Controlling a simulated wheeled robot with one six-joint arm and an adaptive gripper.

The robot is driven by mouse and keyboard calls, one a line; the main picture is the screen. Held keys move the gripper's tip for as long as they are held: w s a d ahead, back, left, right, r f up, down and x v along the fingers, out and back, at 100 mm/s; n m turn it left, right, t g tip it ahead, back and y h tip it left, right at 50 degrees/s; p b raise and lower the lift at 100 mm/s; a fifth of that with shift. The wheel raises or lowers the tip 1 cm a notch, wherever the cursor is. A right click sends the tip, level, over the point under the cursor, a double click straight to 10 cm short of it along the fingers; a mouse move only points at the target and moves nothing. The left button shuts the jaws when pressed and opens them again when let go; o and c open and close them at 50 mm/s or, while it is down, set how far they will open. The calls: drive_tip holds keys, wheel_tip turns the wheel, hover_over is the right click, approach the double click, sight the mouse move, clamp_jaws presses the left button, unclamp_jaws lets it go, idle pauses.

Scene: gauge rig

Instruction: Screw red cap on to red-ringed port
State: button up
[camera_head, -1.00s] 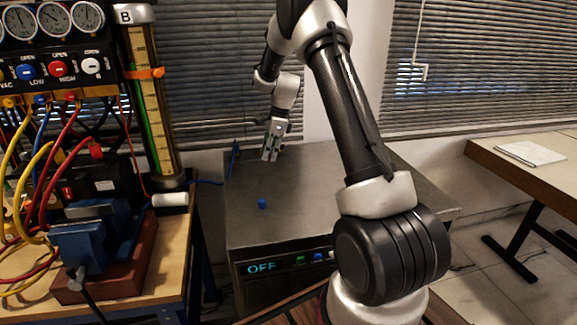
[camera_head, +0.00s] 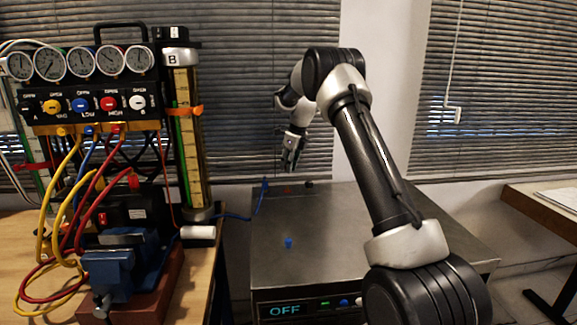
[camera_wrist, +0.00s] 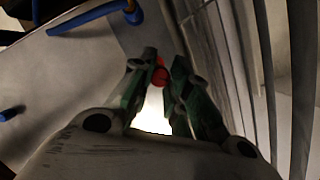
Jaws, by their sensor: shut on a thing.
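My gripper (camera_head: 290,168) is above the back edge of the grey metal bench, pointing down. In the wrist view its fingers (camera_wrist: 161,80) are shut on the small red cap (camera_wrist: 160,75), which shows between the fingertips. The cap is too small to make out in the head view. A small red-ringed spot (camera_head: 288,189), which looks like the port, is on the bench top below my gripper.
A blue cap (camera_head: 288,243) stands on the bench top (camera_head: 340,235); it shows at the left of the wrist view (camera_wrist: 12,112). A blue hose (camera_head: 262,200) rises at the bench's back left. A black knob (camera_head: 309,184) sits at the back. The gauge rig (camera_head: 85,90) stands left.

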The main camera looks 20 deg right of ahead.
drive_tip(key=shift+f, duration=2.6)
drive_tip(key=shift+f, duration=0.3)
drive_tip(key=shift+f, duration=0.75)
drive_tip(key=shift+f, duration=0.3)
drive_tip(key=m, duration=0.3)
drive_tip(key=shift+a+h, duration=0.1)
drive_tip(key=shift+h, duration=0.3)
drive_tip(key=shift+m+t+h, duration=0.3)
drive_tip(key=shift+m+t, duration=0.1)
drive_tip(key=shift+m, duration=0.8)
drive_tip(key=o, duration=0.5)
